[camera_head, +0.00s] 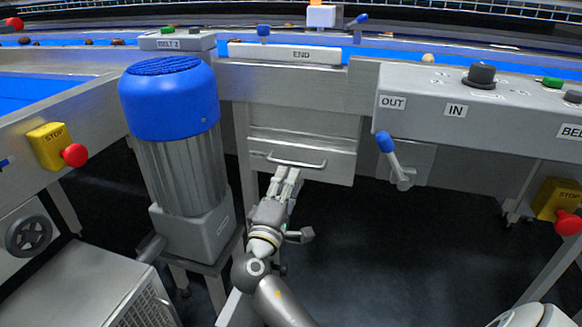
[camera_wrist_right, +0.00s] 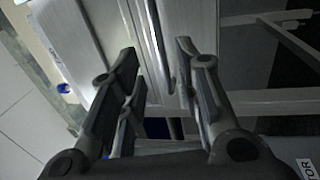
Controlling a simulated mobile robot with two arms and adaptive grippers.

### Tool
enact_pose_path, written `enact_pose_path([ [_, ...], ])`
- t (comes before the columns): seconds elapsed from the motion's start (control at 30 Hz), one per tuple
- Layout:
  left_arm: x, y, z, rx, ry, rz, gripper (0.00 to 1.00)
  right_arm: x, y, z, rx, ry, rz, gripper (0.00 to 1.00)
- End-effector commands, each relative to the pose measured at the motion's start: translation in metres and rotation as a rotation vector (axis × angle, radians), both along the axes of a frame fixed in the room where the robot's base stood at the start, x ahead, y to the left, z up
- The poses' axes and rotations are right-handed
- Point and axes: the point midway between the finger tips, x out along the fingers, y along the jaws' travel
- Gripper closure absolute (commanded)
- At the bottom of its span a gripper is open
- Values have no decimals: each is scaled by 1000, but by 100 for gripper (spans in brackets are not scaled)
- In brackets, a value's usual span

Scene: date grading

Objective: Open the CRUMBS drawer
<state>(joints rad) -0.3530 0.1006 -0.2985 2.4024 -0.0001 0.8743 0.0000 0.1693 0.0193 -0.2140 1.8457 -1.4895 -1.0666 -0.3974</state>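The drawer (camera_head: 336,161) is a grey metal front under the END plate, with a horizontal bar handle (camera_head: 310,164). I cannot read a CRUMBS label on it, and cannot tell whether it is fully shut. My right gripper (camera_head: 287,172) reaches up to the handle from below, left of the handle's middle. In the right wrist view my right gripper (camera_wrist_right: 158,60) has its fingers apart. The handle bar (camera_wrist_right: 157,35) runs into the space between them, with no clear contact on either finger. My left gripper is not in view.
A blue-topped motor (camera_head: 180,165) stands close left of my right arm. A control box (camera_head: 425,112) with a blue-knobbed lever (camera_head: 388,146) is at the right. Yellow STOP boxes are at the left (camera_head: 47,146) and right (camera_head: 556,198). The dark floor right of my arm is clear.

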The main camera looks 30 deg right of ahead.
Motion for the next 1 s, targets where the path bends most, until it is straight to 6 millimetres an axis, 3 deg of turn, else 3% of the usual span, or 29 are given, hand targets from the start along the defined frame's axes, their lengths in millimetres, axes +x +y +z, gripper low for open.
enact_pose_path([
  [0.2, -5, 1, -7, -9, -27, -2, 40, 27, -32, 7, -3, -1, 0, 68],
  [0.4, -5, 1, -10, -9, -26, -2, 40, 41, -48, 11, -1, -1, 1, 68],
  [0.77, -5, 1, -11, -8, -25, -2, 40, 45, -52, 12, 1, 1, 2, 68],
  [1.0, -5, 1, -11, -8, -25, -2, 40, 45, -52, 12, 1, 1, 2, 98],
])
